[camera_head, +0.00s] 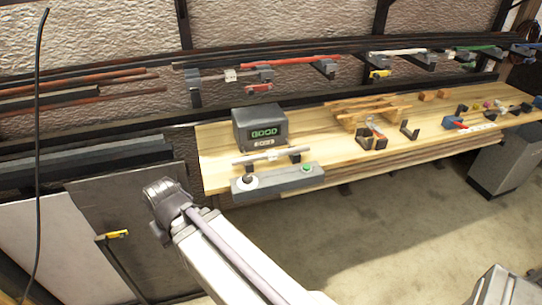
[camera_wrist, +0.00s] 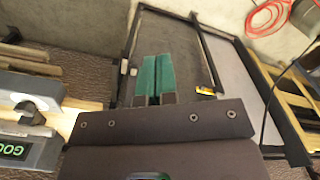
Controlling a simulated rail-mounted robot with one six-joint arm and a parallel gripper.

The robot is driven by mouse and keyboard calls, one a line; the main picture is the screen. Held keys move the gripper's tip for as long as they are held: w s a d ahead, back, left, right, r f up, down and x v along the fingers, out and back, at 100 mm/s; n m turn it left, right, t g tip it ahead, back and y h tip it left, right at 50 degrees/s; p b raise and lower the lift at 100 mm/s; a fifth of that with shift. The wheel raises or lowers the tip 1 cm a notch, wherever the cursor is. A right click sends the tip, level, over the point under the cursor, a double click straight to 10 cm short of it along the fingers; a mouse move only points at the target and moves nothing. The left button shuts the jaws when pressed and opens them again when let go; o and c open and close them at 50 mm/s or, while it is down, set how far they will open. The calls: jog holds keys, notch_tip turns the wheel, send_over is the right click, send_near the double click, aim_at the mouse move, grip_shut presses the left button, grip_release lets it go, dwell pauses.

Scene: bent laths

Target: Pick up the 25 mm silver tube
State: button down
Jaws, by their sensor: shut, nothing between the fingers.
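A silver tube (camera_head: 270,155) with a small white tag lies level across holders at the front left of the wooden bench, before the grey box with the green display. Another greyish tube (camera_head: 214,77), also with a white tag, lies on the wall rack. I cannot read either size, so I cannot tell which is 25 mm. My gripper (camera_wrist: 153,101) shows in the wrist view as two green-padded fingers close together, with nothing between them. It is apart from both tubes. I cannot make out the fingers in the head view.
The grey box (camera_head: 260,127) reads GOOD. A grey block (camera_head: 280,180) with a green button lies along the bench's front edge. Wooden stands and small clamps sit further right on the bench (camera_head: 221,150). Dark sheets (camera_head: 130,215) lean at the left. The floor (camera_head: 390,225) before the bench is clear.

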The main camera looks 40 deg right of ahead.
jog(key=c, duration=1.8)
grip_release()
jog(key=o, duration=0.8)
